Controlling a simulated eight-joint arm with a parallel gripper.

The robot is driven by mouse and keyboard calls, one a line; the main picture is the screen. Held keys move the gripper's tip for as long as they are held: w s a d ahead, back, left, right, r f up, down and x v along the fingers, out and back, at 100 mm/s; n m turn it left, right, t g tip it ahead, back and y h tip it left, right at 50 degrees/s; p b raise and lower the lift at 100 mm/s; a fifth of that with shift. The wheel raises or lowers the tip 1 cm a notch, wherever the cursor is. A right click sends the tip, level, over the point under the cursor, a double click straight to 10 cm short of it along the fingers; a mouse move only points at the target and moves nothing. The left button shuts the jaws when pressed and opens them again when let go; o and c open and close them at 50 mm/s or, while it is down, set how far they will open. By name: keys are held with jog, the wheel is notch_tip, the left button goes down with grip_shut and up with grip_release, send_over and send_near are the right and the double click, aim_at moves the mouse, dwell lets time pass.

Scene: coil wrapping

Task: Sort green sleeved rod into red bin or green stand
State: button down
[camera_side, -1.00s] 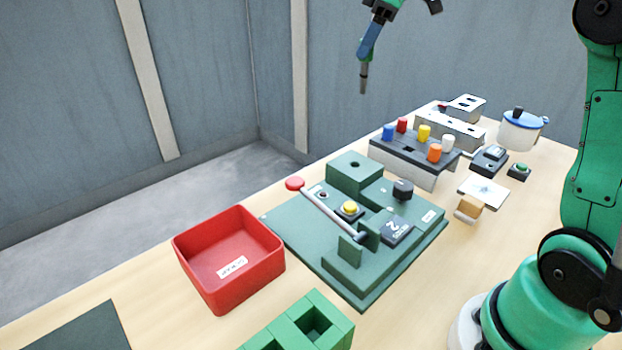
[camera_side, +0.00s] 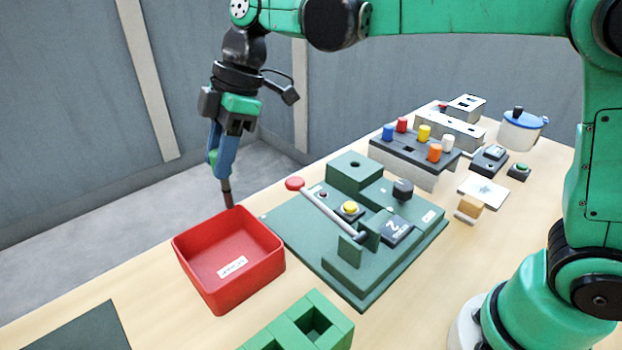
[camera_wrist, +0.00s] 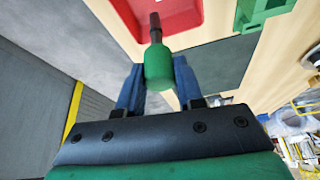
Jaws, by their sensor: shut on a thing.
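My gripper (camera_wrist: 158,88) is shut on the green sleeved rod (camera_wrist: 158,67), whose green sleeve sits between the two blue fingers in the wrist view. The rod's thin brown end (camera_side: 228,194) points down in the side view, just above the far rim of the red bin (camera_side: 192,275). The bin is open, with a white label inside, and I see no rod in it. The green stand (camera_side: 335,322) is at the bottom of the side view, with square openings. It shows partly in the wrist view (camera_wrist: 250,14). The fingers partly hide the sleeve in the side view.
A dark green fixture (camera_side: 345,285) with a lever and knobs lies right of the bin. Behind it are a rack of coloured caps (camera_side: 410,150) and a blue-lidded pot (camera_side: 520,132). A dark mat (camera_side: 75,332) lies at the front left.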

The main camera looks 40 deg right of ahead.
aim_at(231, 208)
jog(key=shift+a+f, duration=0.1)
jog(key=shift+f, duration=2.9)
jog(key=shift+c, duration=2.4)
grip_release()
jog(key=shift+v, duration=2.85)
